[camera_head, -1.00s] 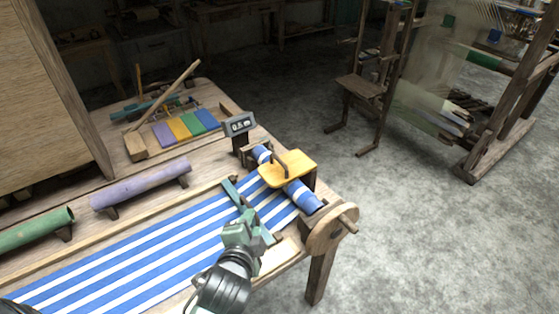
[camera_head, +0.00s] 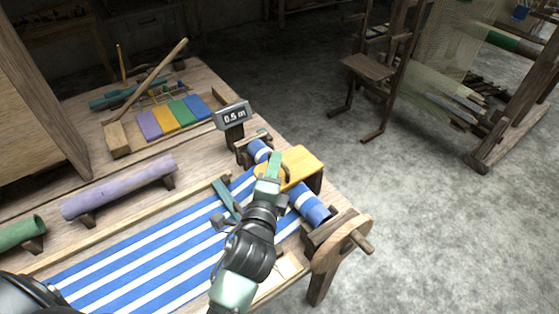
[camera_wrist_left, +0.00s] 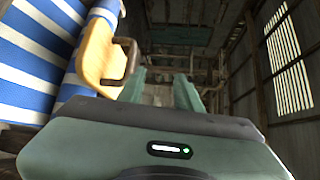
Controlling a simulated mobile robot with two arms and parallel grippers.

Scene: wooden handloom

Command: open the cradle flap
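The cradle flap (camera_head: 306,163) is a yellow wooden plate lying across the blue-and-white striped cloth roll (camera_head: 311,205) at the table's right end. Its dark handle (camera_wrist_left: 127,58) stands on its face. My left gripper (camera_head: 272,163) is at the flap's handle side and hides part of the flap and handle in the head view. In the left wrist view, the two green fingers (camera_wrist_left: 161,80) are apart with nothing between them. The flap (camera_wrist_left: 95,57) and handle are just left of the left finger; I cannot tell whether they touch. My right gripper is not in view.
A wooden end disc (camera_head: 340,243) with a peg is at the near right corner. Purple (camera_head: 120,188) and green (camera_head: 20,233) rolls lie left. Open floor is to the right.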

